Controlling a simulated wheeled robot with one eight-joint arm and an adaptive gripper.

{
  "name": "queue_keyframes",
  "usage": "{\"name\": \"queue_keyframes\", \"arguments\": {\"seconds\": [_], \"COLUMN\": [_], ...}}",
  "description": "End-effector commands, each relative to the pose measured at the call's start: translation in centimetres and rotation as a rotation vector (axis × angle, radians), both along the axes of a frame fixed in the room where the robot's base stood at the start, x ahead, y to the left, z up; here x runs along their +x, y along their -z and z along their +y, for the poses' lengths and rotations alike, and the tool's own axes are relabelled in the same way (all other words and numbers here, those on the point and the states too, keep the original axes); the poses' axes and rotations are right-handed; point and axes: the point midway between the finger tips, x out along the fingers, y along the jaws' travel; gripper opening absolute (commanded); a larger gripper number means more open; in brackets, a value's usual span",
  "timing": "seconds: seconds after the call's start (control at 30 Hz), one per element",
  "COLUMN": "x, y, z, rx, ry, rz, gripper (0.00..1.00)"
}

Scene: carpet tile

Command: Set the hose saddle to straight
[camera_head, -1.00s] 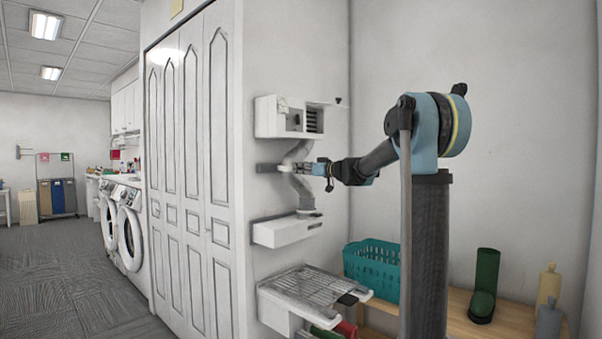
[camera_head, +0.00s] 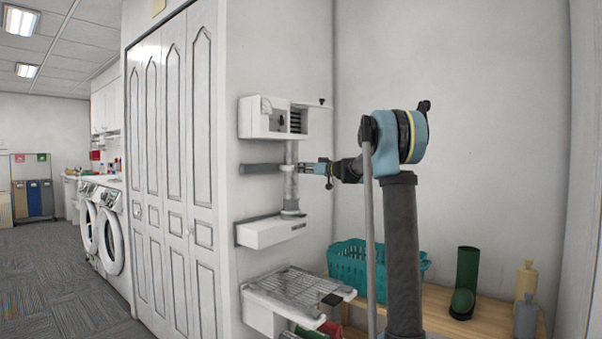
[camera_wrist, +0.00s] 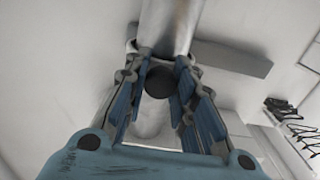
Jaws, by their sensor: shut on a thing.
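The grey hose (camera_head: 291,182) runs upright and looks straight between the upper white box (camera_head: 262,118) and the lower white box (camera_head: 268,232) on the wall. It also shows as a pale tube in the wrist view (camera_wrist: 172,25). The hose saddle sits at mid-hose on a dark grey rail (camera_head: 260,168); my gripper largely covers it. My gripper (camera_head: 306,168) reaches it from the right. In the wrist view, its blue-padded fingers (camera_wrist: 160,88) are shut on the saddle's round dark knob (camera_wrist: 158,82). The exact contact is partly hidden.
A white shelf with a wire rack (camera_head: 290,285) juts out below.

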Motion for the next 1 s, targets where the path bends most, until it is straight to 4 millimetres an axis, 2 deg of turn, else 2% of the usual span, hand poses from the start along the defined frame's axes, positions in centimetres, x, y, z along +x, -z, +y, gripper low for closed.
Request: {"name": "queue_keyframes", "arguments": {"seconds": [0.07,0.1,0.17,0.57,0.77,1.0], "x": [0.4,0.4,0.4,0.0,-1.7,-4.4], "y": [-0.1,-0.2,-0.2,-0.1,-0.1,0.0], "z": [-0.5,-0.5,-0.5,-0.7,-2.8,-6.6], "rx": [0.002,0.002,0.003,0.001,0.001,0.001], "ry": [0.013,0.013,0.013,0.009,0.010,0.011], "rz": [0.000,0.000,0.000,0.000,0.000,0.000], "gripper": [0.00,0.33,0.45,0.45,0.45,0.45]}}
